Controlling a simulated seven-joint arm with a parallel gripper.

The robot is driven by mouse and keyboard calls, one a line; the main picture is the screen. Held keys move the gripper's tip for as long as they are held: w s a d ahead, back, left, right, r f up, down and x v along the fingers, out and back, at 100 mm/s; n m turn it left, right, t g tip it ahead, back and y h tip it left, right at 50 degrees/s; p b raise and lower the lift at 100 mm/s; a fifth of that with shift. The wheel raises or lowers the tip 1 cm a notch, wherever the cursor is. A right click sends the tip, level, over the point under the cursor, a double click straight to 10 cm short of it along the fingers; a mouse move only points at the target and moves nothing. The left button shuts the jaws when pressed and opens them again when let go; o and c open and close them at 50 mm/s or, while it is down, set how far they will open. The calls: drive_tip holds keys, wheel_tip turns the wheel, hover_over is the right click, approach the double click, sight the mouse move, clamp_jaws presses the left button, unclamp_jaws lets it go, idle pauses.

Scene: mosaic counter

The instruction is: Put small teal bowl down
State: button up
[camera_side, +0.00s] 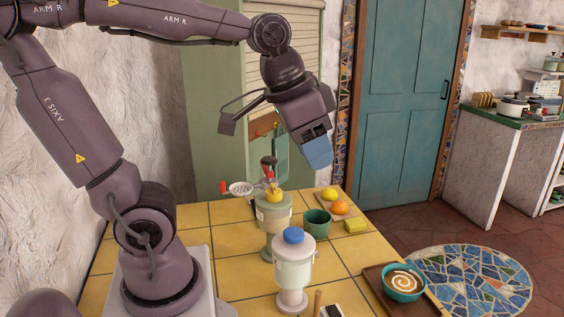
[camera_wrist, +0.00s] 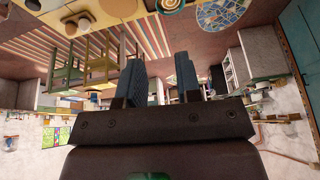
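A small teal bowl (camera_side: 404,292) with a brown and cream swirl inside sits upright on a wooden tray (camera_side: 375,272) at the counter's front right. The bowl also shows at the top edge of the wrist view (camera_wrist: 170,5), partly cut off. My gripper (camera_side: 318,158) is high above the back of the counter, well away from the bowl, and its blue fingertips point down to the right. In the wrist view, the two blue fingers (camera_wrist: 160,80) stand apart with nothing between them.
A white jar with a blue lid (camera_side: 293,262), a cream jar with a yellow top (camera_side: 273,218) and a dark green cup (camera_side: 316,224) stand on the yellow tiles. A lemon, an orange (camera_side: 340,207) and a yellow block (camera_side: 355,226) are behind. Bare tiles lie between the cup and tray.

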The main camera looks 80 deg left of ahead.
drive_tip(key=shift+n+t, duration=0.3)
drive_tip(key=shift+t, duration=0.2)
drive_tip(key=s, duration=0.1)
drive_tip(key=s+f, duration=0.1)
drive_tip(key=s, duration=0.3)
drive_tip(key=shift+d+f, duration=0.2)
drive_tip(key=shift+f, duration=0.15)
